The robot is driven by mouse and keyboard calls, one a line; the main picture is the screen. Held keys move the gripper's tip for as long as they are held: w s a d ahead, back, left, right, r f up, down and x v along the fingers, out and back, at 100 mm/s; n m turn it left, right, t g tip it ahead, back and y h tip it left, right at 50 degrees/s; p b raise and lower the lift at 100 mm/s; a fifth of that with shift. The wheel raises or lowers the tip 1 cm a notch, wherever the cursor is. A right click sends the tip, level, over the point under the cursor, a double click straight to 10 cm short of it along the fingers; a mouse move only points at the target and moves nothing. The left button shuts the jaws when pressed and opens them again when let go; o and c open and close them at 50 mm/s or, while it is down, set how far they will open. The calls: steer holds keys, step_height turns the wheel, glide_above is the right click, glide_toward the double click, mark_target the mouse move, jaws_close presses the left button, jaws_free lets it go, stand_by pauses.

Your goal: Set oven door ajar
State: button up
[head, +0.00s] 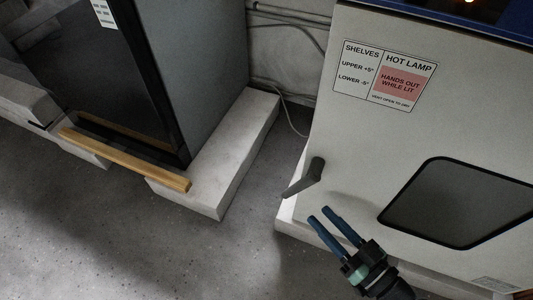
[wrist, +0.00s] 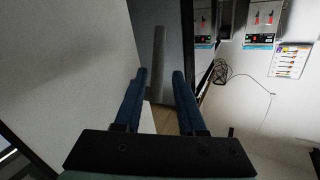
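The drying oven's pale door (head: 345,150) fills the right of the head view, with a dark window (head: 465,205) and a label at its upper left. I see no gap along its left edge. A dark grey lever handle (head: 305,178) sits near that edge, slanting down to the left. My gripper (head: 319,213) is open and empty, its two blue fingers just below and right of the handle. In the wrist view, a grey bar that looks like the handle (wrist: 158,65) shows beyond and between the spread fingertips (wrist: 160,73). Contact cannot be told.
A dark-fronted cabinet (head: 205,70) stands at the left on a pale plinth (head: 235,150), with a wooden bar (head: 125,160) low across its front. Speckled floor (head: 190,255) is clear in front. A cable (head: 290,115) hangs between the two units.

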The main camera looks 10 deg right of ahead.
steer(key=b+x, duration=0.4)
steer(key=x, duration=0.9)
steer(key=shift+d+r+t, duration=0.25)
steer(key=shift+d+t, duration=0.05)
jaws_close()
stand_by(0.9)
